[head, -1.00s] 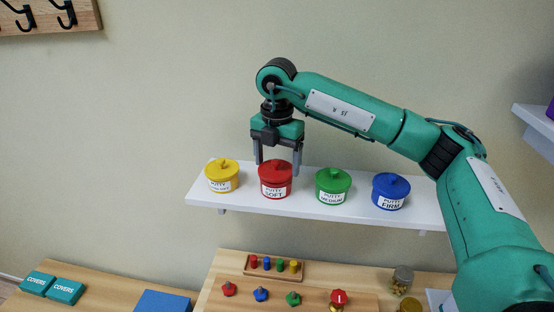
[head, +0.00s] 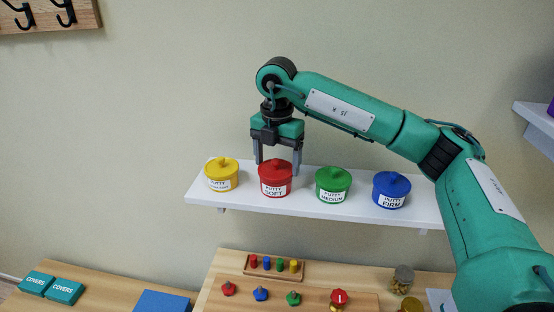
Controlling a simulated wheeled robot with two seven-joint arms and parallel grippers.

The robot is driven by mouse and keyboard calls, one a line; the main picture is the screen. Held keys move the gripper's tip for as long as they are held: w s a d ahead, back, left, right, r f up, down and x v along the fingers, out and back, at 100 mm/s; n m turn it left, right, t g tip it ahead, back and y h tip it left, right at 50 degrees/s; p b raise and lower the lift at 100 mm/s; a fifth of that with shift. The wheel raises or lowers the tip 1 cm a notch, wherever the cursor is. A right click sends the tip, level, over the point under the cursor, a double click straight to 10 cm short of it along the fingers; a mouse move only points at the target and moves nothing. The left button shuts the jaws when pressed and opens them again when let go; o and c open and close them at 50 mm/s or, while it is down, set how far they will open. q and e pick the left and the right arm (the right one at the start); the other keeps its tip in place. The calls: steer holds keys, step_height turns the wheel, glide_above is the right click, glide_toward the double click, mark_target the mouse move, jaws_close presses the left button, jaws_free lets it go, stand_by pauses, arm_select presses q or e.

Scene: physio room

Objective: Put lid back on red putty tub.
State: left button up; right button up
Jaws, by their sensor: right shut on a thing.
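The red putty tub (head: 275,190), labelled "SOFT", stands upright on the white wall shelf (head: 237,206), between the yellow and green tubs. Its red lid (head: 275,167) sits on top of the tub and looks level; I cannot tell whether it is fully seated. My right gripper (head: 277,167) points straight down over the tub, with one finger on each side of the lid, and is shut on the lid. My left gripper is not in view.
A yellow tub (head: 222,180), a green tub (head: 332,190) and a blue tub (head: 391,194) stand lidded on the same shelf. Below is a wooden table with a peg board (head: 273,268), several coloured knobs and a jar (head: 402,280).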

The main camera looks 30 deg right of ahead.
stand_by(0.3)
steer(key=o, duration=0.9)
steer(key=shift+o, duration=0.2)
steer(key=shift+r+p, duration=1.9)
steer(key=shift+r, duration=1.6)
jaws_close()
steer(key=shift+f, duration=0.2)
